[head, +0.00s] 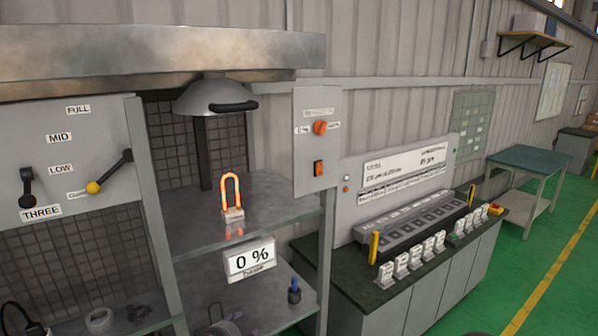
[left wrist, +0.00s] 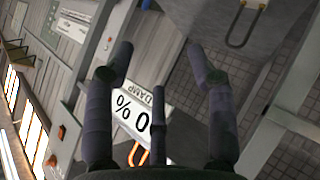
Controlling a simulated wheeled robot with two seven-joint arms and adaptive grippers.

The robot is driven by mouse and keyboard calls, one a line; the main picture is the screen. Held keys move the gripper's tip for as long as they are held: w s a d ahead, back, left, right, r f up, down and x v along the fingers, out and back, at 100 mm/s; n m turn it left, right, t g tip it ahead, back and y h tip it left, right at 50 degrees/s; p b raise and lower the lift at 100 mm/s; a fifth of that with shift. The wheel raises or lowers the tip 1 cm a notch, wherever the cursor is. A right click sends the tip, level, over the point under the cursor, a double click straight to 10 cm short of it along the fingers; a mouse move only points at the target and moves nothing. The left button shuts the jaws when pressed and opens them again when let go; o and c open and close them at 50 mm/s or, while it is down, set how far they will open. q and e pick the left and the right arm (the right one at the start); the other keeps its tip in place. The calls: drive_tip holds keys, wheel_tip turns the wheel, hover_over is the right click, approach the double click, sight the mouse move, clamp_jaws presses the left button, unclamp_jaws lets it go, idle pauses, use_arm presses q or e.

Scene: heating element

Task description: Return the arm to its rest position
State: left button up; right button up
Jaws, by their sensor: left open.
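My left gripper (left wrist: 156,66) shows in the left wrist view with its dark fingers spread apart and nothing between them. I cannot make it out for sure in the head view. The heating element (head: 231,192) is a glowing orange loop, upright on a small base on the grey shelf. Part of an orange loop also shows at the bottom of the left wrist view (left wrist: 132,154), partly hidden by my gripper. A white sign (head: 250,259) reads "0 %" at the shelf's front edge. My right gripper is in neither view.
A grey hood (head: 215,97) hangs above the element. A control box (head: 317,142) with an orange knob and switch stands to its right. Left is a panel (head: 70,155) with two levers. A bench (head: 400,290) with several white blocks and a green table (head: 530,158) stand right.

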use_arm(q)
drive_tip(key=s+d+f+m+g+b, duration=0.1)
drive_tip(key=s+f+m+g+b, duration=0.2)
drive_tip(key=f, duration=1.5)
drive_tip(key=s+d+f+m+g+b, duration=0.1)
drive_tip(key=s+f+b, duration=0.4)
drive_tip(key=s+f, duration=0.7)
drive_tip(key=s+d+f+m+g+h+b, duration=0.1)
drive_tip(key=s+f+g+b, duration=0.4)
drive_tip(key=s+f, duration=0.8)
wheel_tip(320, 180, down, 8)
drive_tip(key=shift+d+r+m+g, duration=0.25)
drive_tip(key=shift+d+m+g, duration=0.35)
drive_tip(key=shift+d, duration=0.5)
